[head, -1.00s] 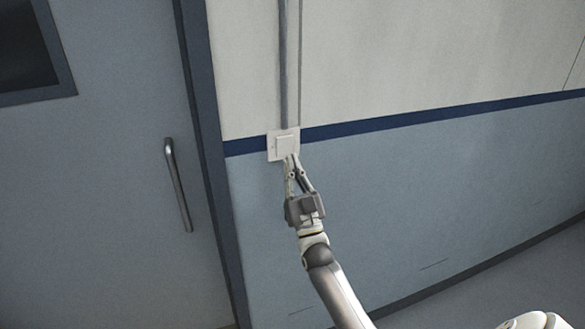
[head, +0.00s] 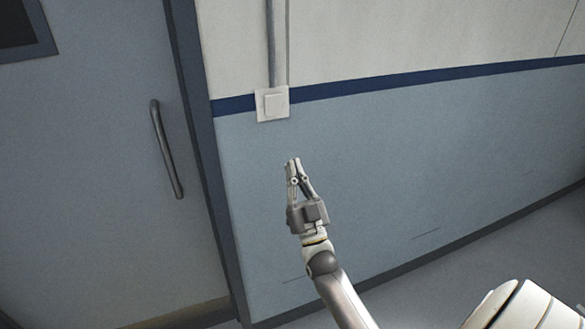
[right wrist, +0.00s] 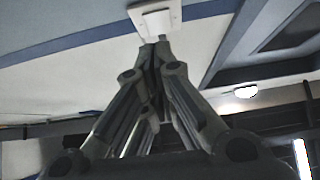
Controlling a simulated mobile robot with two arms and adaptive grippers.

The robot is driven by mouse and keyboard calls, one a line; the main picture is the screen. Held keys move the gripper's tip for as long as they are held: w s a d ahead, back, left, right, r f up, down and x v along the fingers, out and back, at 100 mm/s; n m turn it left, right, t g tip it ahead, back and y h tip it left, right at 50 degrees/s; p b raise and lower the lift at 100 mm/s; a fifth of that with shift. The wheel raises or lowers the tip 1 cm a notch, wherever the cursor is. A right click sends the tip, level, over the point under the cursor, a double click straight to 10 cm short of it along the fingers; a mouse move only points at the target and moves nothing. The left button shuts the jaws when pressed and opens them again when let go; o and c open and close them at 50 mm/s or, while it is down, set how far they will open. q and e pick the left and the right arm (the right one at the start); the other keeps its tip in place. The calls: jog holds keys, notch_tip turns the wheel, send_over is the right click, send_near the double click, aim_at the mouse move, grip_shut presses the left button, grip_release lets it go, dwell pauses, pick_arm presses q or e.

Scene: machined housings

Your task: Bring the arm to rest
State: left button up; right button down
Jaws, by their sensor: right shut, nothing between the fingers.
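My right gripper (head: 293,162) is shut and empty, its fingertips together and pointing up. In the head view it is in front of the blue-grey lower wall, below the white wall switch (head: 272,103) and apart from it in the picture. In the right wrist view the closed fingertips (right wrist: 152,42) show just under the switch (right wrist: 155,16). My left gripper is in neither view.
A grey door (head: 90,170) with a long metal handle (head: 166,149) stands at the left in a dark frame (head: 198,130). A conduit (head: 273,45) runs up from the switch. The wall to the right is bare, and floor (head: 450,260) shows at the lower right.

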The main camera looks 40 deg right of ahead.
jog(key=shift+s+r, duration=0.1)
